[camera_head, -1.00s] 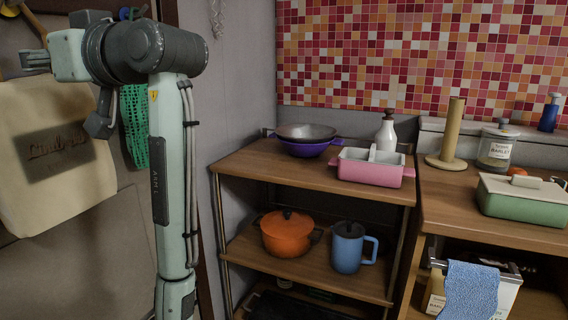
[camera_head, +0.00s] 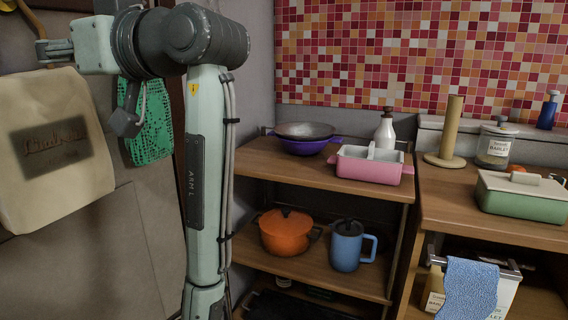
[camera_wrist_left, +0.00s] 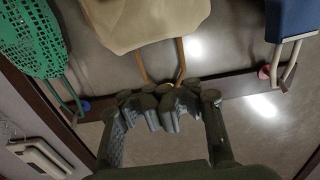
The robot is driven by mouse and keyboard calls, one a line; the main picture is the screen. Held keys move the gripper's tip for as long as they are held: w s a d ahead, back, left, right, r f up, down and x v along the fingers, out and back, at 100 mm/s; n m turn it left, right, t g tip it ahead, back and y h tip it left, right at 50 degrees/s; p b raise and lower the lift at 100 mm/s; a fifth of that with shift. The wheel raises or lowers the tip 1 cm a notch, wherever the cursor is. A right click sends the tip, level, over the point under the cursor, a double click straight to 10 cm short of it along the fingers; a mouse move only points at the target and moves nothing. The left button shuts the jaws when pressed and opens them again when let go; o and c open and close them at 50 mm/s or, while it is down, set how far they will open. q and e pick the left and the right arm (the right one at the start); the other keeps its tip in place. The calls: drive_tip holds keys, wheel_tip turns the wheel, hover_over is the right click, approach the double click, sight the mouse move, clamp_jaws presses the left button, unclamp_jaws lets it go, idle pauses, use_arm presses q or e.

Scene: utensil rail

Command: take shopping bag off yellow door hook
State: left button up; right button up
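The beige shopping bag (camera_head: 85,178) with dark lettering hangs at the far left of the head view, below my left gripper (camera_head: 54,52). In the left wrist view the bag (camera_wrist_left: 150,18) is at the top, and its two tan handles (camera_wrist_left: 181,58) run down to the fingertips. My left gripper (camera_wrist_left: 161,104) has its fingertips close together where the handles converge, and looks shut on them. My right gripper is out of view.
A green mesh bag (camera_wrist_left: 28,45) on a blue hook (camera_wrist_left: 83,107) and a blue bag (camera_wrist_left: 291,18) by a pink hook (camera_wrist_left: 264,72) hang either side. A shelf (camera_head: 250,160) with pots stands right of my arm, and a counter (camera_head: 440,200) farther right.

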use_arm(q)
drive_tip(key=o, duration=1.1)
